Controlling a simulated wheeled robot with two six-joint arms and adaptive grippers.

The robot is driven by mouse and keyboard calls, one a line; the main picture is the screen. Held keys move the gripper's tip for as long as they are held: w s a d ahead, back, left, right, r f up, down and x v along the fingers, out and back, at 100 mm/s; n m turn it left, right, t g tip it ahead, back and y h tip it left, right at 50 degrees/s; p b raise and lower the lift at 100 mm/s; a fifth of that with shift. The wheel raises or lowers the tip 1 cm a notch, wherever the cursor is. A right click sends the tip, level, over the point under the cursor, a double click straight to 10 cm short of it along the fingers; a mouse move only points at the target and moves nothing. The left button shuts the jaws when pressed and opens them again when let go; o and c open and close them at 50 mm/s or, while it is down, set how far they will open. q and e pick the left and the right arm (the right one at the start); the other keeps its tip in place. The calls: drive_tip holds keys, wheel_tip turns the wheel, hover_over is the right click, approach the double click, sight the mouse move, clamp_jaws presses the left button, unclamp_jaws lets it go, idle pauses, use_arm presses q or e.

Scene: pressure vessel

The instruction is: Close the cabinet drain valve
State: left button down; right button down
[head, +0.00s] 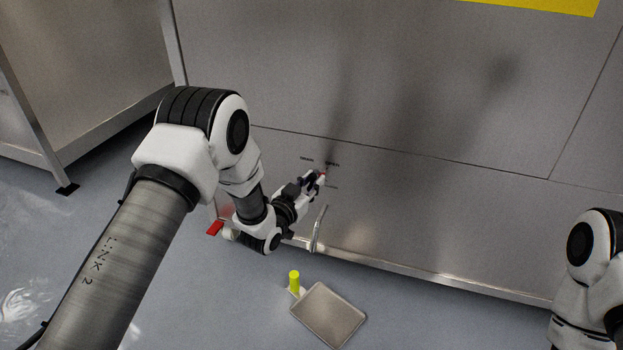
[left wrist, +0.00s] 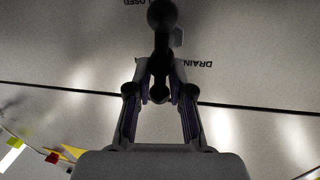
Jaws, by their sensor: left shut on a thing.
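The drain valve handle (left wrist: 161,45) is a dark lever with a round knob in the left wrist view, against the steel cabinet panel (left wrist: 250,70). A DRAIN label (left wrist: 198,64) and a partly cut-off CLOSED label (left wrist: 140,2) show upside down beside it. My left gripper (left wrist: 160,82) is shut on the handle, with a finger on each side. In the head view my left gripper (head: 316,180) is low at the cabinet front (head: 420,185), where it mostly hides the valve. My right gripper is outside the views; only part of that arm shows at the right edge.
A grey tray (head: 329,315) and a yellow-green cylinder (head: 294,281) are on the floor below. Another steel cabinet (head: 85,65) stands at left. Floor at lower right is clear.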

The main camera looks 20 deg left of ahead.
use_arm(q)
drive_tip(key=shift+d+r+m+p, duration=0.15)
drive_tip(key=shift+d+m+p, duration=0.05)
drive_tip(key=shift+m+p, duration=0.85)
drive_tip(key=shift+d+m+g+y+p, duration=0.15)
drive_tip(key=shift+m+g+p, duration=0.1)
drive_tip(key=shift+m+p, duration=0.35)
drive_tip(key=shift+d+m+g+y+p, duration=0.15)
drive_tip(key=shift+m+g+p, duration=0.1)
drive_tip(key=shift+m+p, duration=0.35)
drive_tip(key=shift+d+f+m+g+y+p, duration=0.15)
drive_tip(key=shift+f+m+y+p, duration=0.4)
drive_tip(key=shift+m, duration=1.15)
drive_tip(key=shift+d+f+m+g+y+p, duration=0.1)
drive_tip(key=shift+d+f+m+y+p, duration=0.2)
drive_tip(key=shift+m+p, duration=0.95)
drive_tip(key=shift+d+f+m+g+y+p, duration=0.15)
drive_tip(key=shift+f+m+y, duration=0.35)
drive_tip(key=shift+m, duration=1.6)
drive_tip(key=shift+s, duration=0.1)
drive_tip(key=c, duration=1.2)
unclamp_jaws()
